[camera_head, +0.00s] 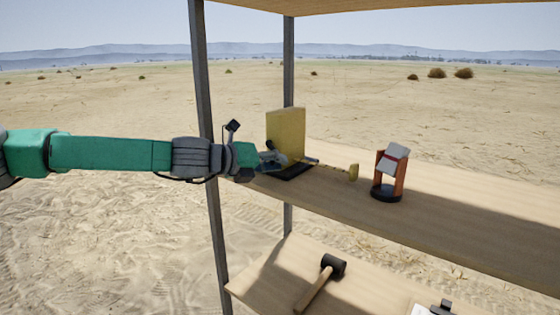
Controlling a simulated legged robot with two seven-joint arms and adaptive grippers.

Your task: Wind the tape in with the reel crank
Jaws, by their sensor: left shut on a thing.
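The tape reel's upright yellow panel (286,135) stands on a dark base (290,174) at the left end of the upper shelf. A thin tape (328,167) runs from it to the right, along the shelf, to a small yellow end piece (353,172). My left gripper (272,158) comes in from the left and is at the near left face of the panel, shut on the reel crank. The crank is mostly hidden by the gripper, so its angle cannot be told. My right gripper is not in view.
An orange-framed stand (389,180) with a pale tilted block sits right of the tape end. Metal posts (209,150) hold up the shelves, one close by my left forearm. A mallet (325,276) lies on the lower shelf. The right part of the upper shelf is clear.

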